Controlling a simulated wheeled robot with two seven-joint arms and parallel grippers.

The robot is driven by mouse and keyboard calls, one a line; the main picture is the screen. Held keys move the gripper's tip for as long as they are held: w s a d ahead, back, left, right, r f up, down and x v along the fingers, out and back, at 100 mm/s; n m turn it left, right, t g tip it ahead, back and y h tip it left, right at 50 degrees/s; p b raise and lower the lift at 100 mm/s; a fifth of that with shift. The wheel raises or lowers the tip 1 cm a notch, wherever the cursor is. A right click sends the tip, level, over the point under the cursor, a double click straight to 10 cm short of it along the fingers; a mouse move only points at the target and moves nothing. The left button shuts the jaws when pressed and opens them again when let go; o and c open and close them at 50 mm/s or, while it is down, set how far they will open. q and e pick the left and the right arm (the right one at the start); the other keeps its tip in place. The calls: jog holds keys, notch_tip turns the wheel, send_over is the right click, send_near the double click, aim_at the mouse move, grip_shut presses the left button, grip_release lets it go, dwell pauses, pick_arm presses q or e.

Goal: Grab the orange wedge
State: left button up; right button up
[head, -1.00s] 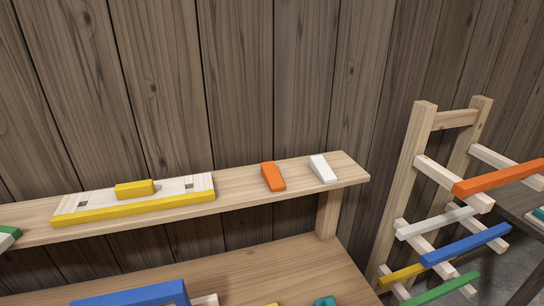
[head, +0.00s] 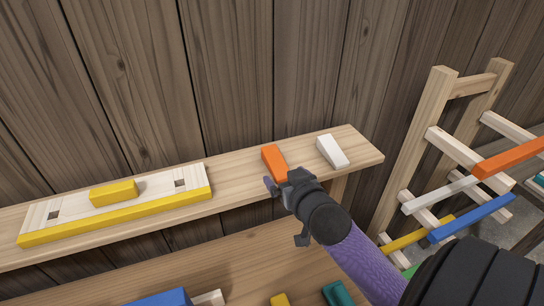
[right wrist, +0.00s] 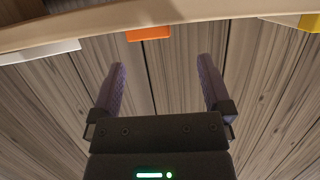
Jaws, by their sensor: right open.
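The orange wedge (head: 274,161) lies on the upper wooden shelf (head: 237,178), left of a white wedge (head: 332,151). My right gripper (head: 281,181) is at the shelf's front edge, just in front of the orange wedge, and covers its near end. In the right wrist view the two purple fingers (right wrist: 160,75) are spread wide with nothing between them. The orange wedge (right wrist: 148,33) shows there beyond the fingertips, between their lines, partly cut off by the shelf edge. My left gripper is not in view.
A white board with a yellow front edge (head: 120,222) and a yellow block (head: 113,192) on it sit left on the shelf. A wooden rack (head: 414,160) with coloured bars stands at right. A lower shelf (head: 230,265) holds blue, yellow and teal pieces. A plank wall is behind.

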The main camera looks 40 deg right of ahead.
aim_at(279, 166)
jog(key=x, duration=0.6)
jog(key=shift+d+f, duration=0.2)
jog(key=shift+d, duration=0.15)
jog(key=shift+r, duration=0.1)
jog(key=c, duration=1.3)
